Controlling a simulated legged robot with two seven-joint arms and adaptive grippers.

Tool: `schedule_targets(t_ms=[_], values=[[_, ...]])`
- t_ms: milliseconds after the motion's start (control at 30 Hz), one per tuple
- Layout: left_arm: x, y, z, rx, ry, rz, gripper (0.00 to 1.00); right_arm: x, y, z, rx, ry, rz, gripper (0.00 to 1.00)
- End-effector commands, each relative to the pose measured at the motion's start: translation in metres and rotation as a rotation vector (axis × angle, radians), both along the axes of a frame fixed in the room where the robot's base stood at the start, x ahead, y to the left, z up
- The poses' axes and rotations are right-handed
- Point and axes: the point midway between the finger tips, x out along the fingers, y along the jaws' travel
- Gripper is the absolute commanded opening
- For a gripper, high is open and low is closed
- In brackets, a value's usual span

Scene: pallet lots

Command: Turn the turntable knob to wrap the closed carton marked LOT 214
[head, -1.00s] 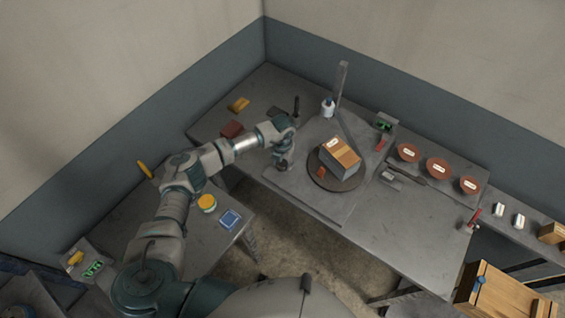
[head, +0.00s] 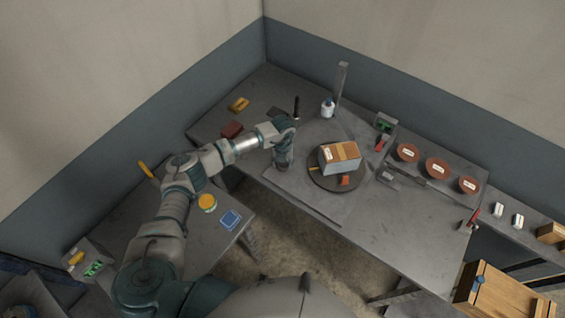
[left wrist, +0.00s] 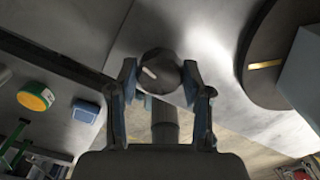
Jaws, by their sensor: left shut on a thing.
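A closed carton (head: 339,157) with a tan tape band and a white label sits on the dark round turntable (head: 325,181). I cannot read the label. The carton's grey side (left wrist: 303,82) and the turntable (left wrist: 262,85), with a yellow mark, show at the right in the left wrist view. My left gripper (head: 284,166) is left of the turntable, pointing down. In the left wrist view, my left gripper (left wrist: 159,83) is shut on the dark round knob (left wrist: 158,70) with a white pointer line. My right gripper is not in view.
A grey post (head: 341,88) and a white bottle (head: 327,107) stand behind the turntable. Brown discs (head: 437,168) lie to the right. A red tag (head: 345,181) is beside the carton. The bench front right of the turntable is clear.

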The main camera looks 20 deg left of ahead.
Motion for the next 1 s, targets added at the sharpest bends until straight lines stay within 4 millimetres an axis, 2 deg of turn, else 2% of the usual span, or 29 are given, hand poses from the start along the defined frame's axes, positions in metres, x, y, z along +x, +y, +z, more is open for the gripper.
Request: schedule_targets(t_ms=[167,200,267,300,667,767,1000], values=[[0.002,0.0,0.002,-0.002,-0.005,0.0,0.14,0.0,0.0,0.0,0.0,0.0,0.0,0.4],[0.002,0.0,0.002,-0.002,-0.005,0.0,0.57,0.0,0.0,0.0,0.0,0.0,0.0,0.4],[0.002,0.0,0.002,-0.001,-0.005,0.0,0.72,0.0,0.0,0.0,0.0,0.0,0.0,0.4],[0.002,0.0,0.002,-0.001,-0.004,0.0,0.74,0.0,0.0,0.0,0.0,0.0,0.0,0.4],[0.001,0.0,0.005,-0.001,-0.003,-0.001,0.74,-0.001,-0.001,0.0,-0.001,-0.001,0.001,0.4],[0.001,0.0,0.019,-0.001,-0.003,-0.002,0.74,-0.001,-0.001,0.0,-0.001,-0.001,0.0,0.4],[0.002,0.0,0.072,-0.001,-0.004,-0.001,0.74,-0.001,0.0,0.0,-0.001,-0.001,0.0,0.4]])
